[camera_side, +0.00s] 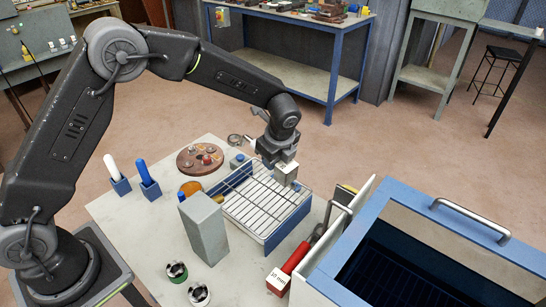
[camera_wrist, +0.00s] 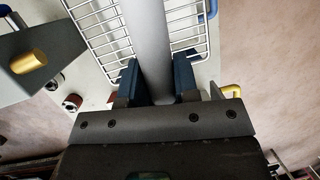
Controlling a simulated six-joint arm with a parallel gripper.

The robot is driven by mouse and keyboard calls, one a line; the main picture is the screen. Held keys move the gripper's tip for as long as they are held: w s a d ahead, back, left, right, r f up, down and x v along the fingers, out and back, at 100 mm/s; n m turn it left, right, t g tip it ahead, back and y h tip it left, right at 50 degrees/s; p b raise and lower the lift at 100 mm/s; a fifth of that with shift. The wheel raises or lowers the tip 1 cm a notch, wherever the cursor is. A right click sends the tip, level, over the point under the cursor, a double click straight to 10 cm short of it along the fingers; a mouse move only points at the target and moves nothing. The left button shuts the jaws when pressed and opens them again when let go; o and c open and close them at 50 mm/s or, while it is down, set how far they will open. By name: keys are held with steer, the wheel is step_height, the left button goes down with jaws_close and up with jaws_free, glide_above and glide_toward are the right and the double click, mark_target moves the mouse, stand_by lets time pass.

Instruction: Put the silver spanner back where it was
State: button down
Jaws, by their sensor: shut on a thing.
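My gripper (camera_side: 284,166) is at the far end of the wire rack, just above it, pointing down. In the wrist view its two blue-padded fingers (camera_wrist: 158,78) are shut on a smooth grey bar, which looks like the silver spanner (camera_wrist: 147,35). The bar runs away from the fingers across the wire rack and out of the top of the picture, so its far end is hidden. In the side view only a small pale grey piece (camera_side: 286,173) shows below the jaws. I cannot tell whether it touches the rack.
The wire rack (camera_side: 262,240) has a blue frame. A grey block (camera_side: 203,228) and two short lined pipes (camera_side: 177,271) stand left of it. Marker holders (camera_side: 121,186) and a round brown tray (camera_side: 187,166) are further left.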

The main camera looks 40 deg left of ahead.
steer(key=shift+f, duration=4.95)
steer(key=c, duration=0.8)
jaws_free()
steer(key=shift+r, duration=0.1)
